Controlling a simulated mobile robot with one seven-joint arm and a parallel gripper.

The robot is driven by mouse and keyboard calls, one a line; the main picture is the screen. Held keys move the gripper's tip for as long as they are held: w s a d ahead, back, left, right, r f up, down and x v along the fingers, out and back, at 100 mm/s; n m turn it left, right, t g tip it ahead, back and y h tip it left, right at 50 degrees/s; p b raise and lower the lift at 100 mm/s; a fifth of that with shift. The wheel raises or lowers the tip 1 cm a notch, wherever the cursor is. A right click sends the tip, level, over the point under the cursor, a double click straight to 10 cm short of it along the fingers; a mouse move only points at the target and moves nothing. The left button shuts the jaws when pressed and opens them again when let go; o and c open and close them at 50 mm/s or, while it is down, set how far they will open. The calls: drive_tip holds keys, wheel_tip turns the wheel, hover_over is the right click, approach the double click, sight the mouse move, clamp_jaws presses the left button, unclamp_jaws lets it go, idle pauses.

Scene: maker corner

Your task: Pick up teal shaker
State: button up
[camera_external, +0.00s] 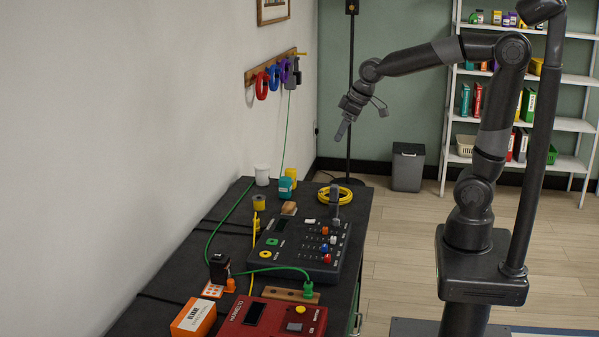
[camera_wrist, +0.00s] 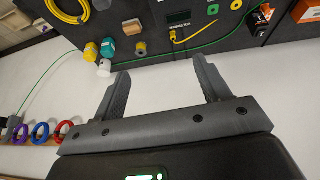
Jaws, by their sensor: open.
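The teal shaker (camera_external: 285,188) stands upright near the far end of the black table, in front of a yellow container (camera_external: 291,175) and to the right of a white cup (camera_external: 262,175). In the wrist view the teal shaker (camera_wrist: 108,48) shows at upper left, between the yellow container (camera_wrist: 91,51) and a grey-yellow spool (camera_wrist: 140,47). My gripper (camera_external: 342,131) is high above the far end of the table, apart from the shaker. In the wrist view my gripper (camera_wrist: 162,68) has its two fingers wide apart with nothing between them.
A yellow cable coil (camera_external: 335,194) lies right of the shaker. The spool (camera_external: 259,202) and a wooden block (camera_external: 289,208) are nearby. A black control panel (camera_external: 297,245) and a red box (camera_external: 272,318) fill the nearer table. Coloured rings (camera_external: 262,86) hang on the left wall.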

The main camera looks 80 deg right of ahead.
drive_tip(key=w+d+f, duration=0.5)
drive_tip(key=w+d, duration=0.3)
drive_tip(key=w, duration=0.3)
drive_tip(key=m, duration=0.1)
approach(287, 179)
drive_tip(key=shift+g, duration=0.3)
drive_tip(key=x, duration=0.6)
drive_tip(key=shift+w, duration=0.2)
drive_tip(key=shift+x, duration=3.05)
drive_tip(key=shift+w+d, duration=0.1)
drive_tip(key=shift+d, duration=0.1)
drive_tip(key=shift+c, duration=0.2)
drive_tip(key=c, duration=1.1)
